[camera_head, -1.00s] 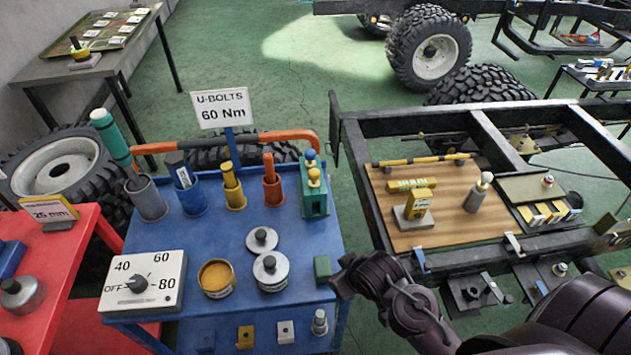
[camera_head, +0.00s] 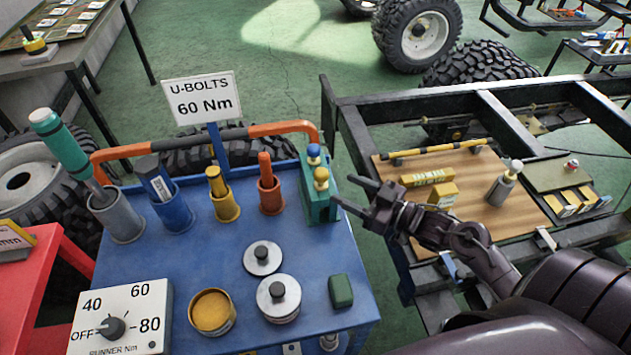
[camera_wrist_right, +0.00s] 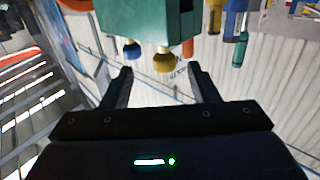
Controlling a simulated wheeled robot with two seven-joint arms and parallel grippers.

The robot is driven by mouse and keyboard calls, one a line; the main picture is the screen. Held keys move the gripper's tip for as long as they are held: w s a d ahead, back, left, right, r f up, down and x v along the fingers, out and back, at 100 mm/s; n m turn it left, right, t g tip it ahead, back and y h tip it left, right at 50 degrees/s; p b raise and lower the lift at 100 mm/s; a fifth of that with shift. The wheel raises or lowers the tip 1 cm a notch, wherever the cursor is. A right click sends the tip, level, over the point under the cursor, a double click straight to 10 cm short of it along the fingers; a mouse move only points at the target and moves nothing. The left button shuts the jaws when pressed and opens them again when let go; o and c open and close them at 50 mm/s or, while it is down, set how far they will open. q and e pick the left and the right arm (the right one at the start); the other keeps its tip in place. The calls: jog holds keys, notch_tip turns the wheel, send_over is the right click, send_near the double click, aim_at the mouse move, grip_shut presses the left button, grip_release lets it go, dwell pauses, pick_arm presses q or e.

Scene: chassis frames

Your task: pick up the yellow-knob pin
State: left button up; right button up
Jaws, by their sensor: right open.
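The yellow-knob pin (camera_head: 321,176) stands in a green block (camera_head: 320,208) at the blue cart's right edge. A blue-knob pin (camera_head: 313,153) stands right behind it in the same block. Their shafts are hidden in the block. My right gripper (camera_head: 343,189) is open and empty just right of the yellow knob, its fingers pointing left toward it. In the right wrist view, the yellow knob (camera_wrist_right: 165,62) appears between and beyond the fingertips (camera_wrist_right: 160,72); the blue knob (camera_wrist_right: 132,50) is near the left finger. No contact is visible. My left gripper is out of view.
The blue cart (camera_head: 185,255) holds several cups with tools, an orange-ended bar (camera_head: 205,138), a dial box (camera_head: 120,318) and round weights (camera_head: 278,297). A sign (camera_head: 202,98) rises behind. A chassis frame with a wooden board (camera_head: 470,210) lies right.

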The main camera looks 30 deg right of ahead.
aim_at(321, 175)
jog(key=p+x, duration=0.1)
jog(key=x, duration=0.2)
jog(key=r+p+x, duration=0.1)
jog(key=x, duration=0.2)
jog(key=shift+w+a+r, duration=0.15)
jog(key=shift+w+a, duration=0.05)
jog(key=shift+a, duration=0.2)
jog(key=shift+w+a, duration=0.15)
jog(key=shift+w, duration=0.2)
jog(key=c, duration=1)
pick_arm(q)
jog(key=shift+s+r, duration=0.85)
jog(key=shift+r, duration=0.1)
